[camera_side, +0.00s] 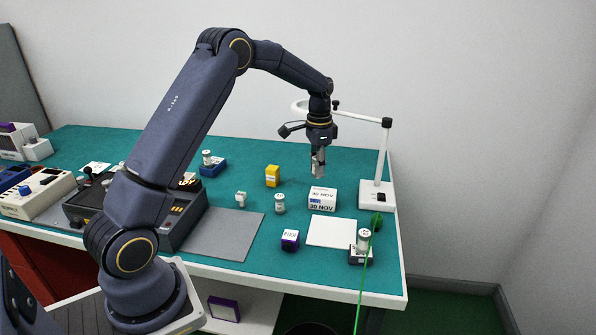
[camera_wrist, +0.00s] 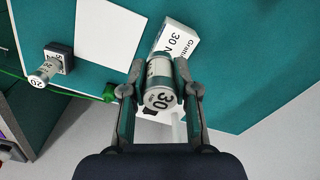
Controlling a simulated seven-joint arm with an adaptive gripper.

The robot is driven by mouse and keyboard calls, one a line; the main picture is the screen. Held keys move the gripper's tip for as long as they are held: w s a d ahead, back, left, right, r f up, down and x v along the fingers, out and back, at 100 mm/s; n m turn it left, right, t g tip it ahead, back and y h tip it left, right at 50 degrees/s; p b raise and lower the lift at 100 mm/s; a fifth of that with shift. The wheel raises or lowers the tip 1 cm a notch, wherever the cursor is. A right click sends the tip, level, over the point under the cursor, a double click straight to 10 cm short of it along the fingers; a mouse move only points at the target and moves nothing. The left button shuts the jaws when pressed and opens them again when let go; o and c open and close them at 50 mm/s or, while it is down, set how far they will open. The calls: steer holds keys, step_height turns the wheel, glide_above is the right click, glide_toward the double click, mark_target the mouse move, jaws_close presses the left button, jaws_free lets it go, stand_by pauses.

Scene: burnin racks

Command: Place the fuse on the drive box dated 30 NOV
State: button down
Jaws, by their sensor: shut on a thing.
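My gripper (camera_side: 318,172) is shut on the fuse, a grey-white cylinder (camera_wrist: 160,88) with 30 on its end face, seen in the wrist view between the two fingers. In the side view my gripper hangs just above a white box (camera_side: 322,198), with a gap between. The box's printing reads 30 NOV, upside down in the side view. In the wrist view the same box (camera_wrist: 183,42) shows 30 N and part of another word, and lies partly behind the fuse and fingers.
A white stand (camera_side: 377,195) rises close on the right. A white sheet (camera_side: 331,231) and a dark block with a cylinder on it (camera_side: 360,250) lie in front. A purple block (camera_side: 290,240), white cylinder (camera_side: 280,204) and yellow block (camera_side: 272,176) stand left. A green cord (camera_side: 362,280) hangs over the front edge.

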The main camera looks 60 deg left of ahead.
glide_above(324, 193)
step_height(324, 193, down, 5)
steer(key=shift+r, duration=0.2)
steer(key=shift+f, duration=1.45)
steer(key=c, duration=0.9)
jaws_free()
steer(key=shift+f, duration=0.15)
